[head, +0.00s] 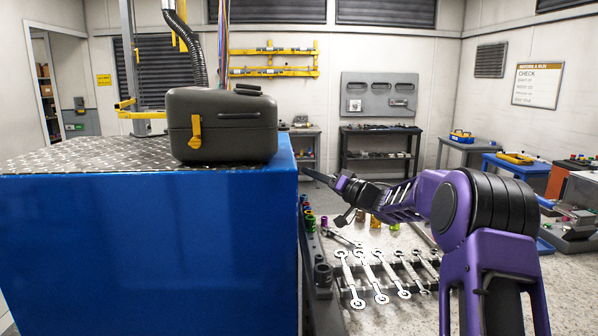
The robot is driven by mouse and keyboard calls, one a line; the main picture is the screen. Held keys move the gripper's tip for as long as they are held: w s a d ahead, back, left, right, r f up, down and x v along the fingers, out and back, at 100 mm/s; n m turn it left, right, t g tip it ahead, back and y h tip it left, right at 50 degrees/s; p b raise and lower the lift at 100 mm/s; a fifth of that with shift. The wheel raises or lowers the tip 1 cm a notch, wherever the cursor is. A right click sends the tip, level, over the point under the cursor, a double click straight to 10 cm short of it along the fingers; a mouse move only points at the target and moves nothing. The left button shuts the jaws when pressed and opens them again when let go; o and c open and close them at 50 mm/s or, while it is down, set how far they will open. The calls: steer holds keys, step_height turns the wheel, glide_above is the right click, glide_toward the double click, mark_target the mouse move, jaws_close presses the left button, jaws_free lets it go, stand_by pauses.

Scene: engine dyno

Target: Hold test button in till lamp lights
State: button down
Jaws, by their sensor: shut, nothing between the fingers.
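My gripper (308,172) shows shut and empty at the end of my purple arm, which reaches in from the right. Its thin dark tip points left, close to the right edge of the large blue cabinet (150,245) in the picture. I cannot tell whether the tip touches anything. I cannot make out the test button or its lamp. The cabinet's right side is seen too edge-on to show what is on it.
A dark grey case (222,135) with a yellow latch stands on the cabinet's tread-plate top. Several wrenches (372,278) and small coloured parts lie right of the cabinet, below my arm. Workbenches (380,140) line the back wall.

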steer(key=shift+a, duration=0.55)
stand_by(1.4)
steer(key=shift+d+p, duration=0.15)
steer(key=shift+p, duration=0.25)
steer(key=shift+d+p, duration=0.5)
steer(key=shift+d, duration=0.25)
steer(key=shift+d, duration=0.1)
steer(key=shift+d+p, duration=1.25)
steer(key=shift+d, duration=1.2)
